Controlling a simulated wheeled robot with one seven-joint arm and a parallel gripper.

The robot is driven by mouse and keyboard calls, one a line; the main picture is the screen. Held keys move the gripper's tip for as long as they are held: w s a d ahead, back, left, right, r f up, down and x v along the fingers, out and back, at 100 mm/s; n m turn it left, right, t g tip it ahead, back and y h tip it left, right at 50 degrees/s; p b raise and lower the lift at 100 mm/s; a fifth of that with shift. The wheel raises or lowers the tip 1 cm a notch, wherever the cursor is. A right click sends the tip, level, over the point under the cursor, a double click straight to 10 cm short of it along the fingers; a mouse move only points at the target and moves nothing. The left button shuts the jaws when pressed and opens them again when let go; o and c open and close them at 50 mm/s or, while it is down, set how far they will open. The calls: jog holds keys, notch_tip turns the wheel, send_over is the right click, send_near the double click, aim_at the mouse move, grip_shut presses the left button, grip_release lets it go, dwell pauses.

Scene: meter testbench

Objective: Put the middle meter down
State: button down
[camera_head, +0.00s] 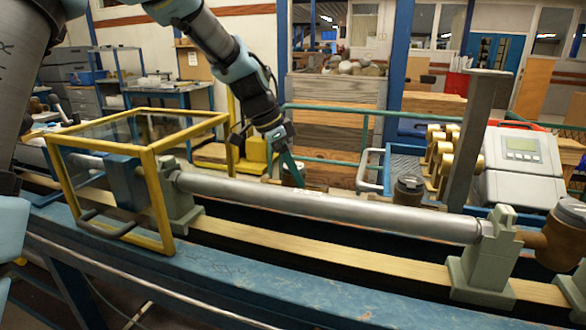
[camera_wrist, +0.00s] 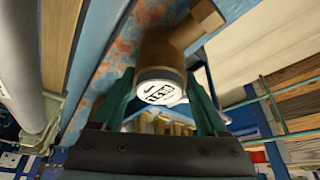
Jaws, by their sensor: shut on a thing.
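My gripper (camera_head: 287,163) reaches down behind the long grey pipe (camera_head: 330,207) in the head view. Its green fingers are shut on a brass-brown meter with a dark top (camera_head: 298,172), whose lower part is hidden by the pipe. In the wrist view, my gripper (camera_wrist: 160,78) has a finger on each side of the meter (camera_wrist: 160,55), and its round white dial (camera_wrist: 159,88) faces the camera. Whether the meter's base touches a surface cannot be told. A second similar meter (camera_head: 408,188) stands behind the pipe to the right. A third meter (camera_head: 561,237) is at the pipe's right end.
The yellow-framed clear box (camera_head: 157,165) stands at the left over the bench (camera_head: 270,285). A grey upright post (camera_head: 477,135) and a grey box with a display (camera_head: 523,165) are on the right.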

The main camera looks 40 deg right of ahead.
jog(key=shift+f, duration=0.1)
grip_release()
dwell(0.3)
jog(key=b+v, duration=0.1)
jog(key=v, duration=1.1)
jog(key=shift+b, duration=0.35)
